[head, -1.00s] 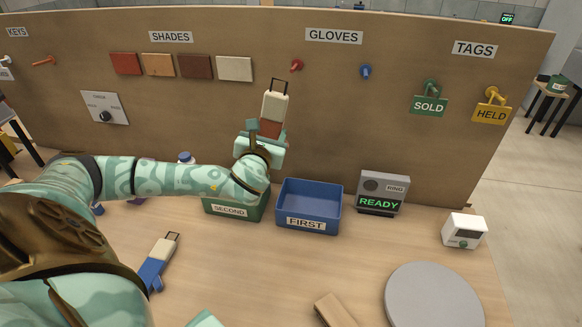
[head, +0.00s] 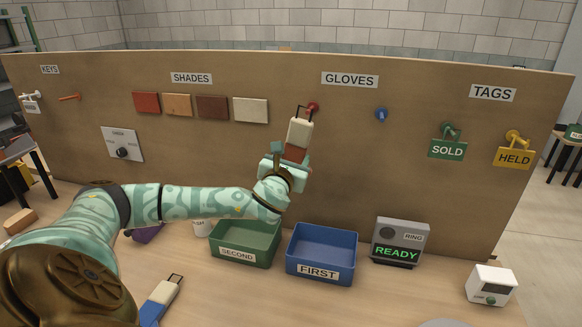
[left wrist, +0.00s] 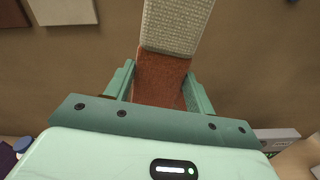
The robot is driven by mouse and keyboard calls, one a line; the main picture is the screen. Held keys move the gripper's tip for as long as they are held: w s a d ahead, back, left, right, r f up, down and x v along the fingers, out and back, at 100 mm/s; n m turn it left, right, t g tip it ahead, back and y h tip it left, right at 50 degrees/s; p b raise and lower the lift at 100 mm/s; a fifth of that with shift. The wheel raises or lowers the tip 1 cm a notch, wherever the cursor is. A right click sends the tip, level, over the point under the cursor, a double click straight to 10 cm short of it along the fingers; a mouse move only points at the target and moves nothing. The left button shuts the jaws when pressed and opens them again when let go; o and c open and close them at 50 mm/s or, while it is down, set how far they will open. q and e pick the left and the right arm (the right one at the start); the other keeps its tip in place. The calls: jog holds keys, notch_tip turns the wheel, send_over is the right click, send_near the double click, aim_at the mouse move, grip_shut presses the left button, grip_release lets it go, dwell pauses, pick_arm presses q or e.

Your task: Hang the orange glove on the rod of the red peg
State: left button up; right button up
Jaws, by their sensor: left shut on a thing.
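The orange glove (head: 300,133) has a cream body, a rust-orange cuff and a thin dark loop on top. It is upright, and its cuff (left wrist: 162,75) is between the fingers of my left gripper (left wrist: 160,92), which is shut on it. In the head view my left gripper (head: 290,162) is below the glove, in front of the board. The red peg (head: 313,107) sticks out under the GLOVES label. The loop overlaps the peg's left side in the picture; I cannot tell whether it is around the rod. My right gripper is not in view.
A blue peg (head: 381,114) is right of the red one. Colour swatches (head: 212,107) are to the left. A green SECOND bin (head: 270,250), a blue FIRST bin (head: 345,243) and a READY box (head: 410,231) stand below. A blue-and-cream glove (head: 160,298) lies on the table.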

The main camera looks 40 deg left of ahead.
pick_arm(q)
jog(key=shift+f+b+x, duration=0.2)
jog(key=shift+b+x, duration=1.15)
jog(key=shift+x, duration=0.55)
jog(key=shift+w+a+f, duration=0.25)
jog(key=shift+w, duration=0.2)
jog(key=shift+f, duration=0.1)
jog(key=o, duration=1.1)
jog(key=shift+s+p, duration=0.1)
jog(key=shift+p, duration=0.2)
jog(key=p+v, duration=0.2)
jog(key=v, duration=1.4)
jog(key=shift+d, duration=0.1)
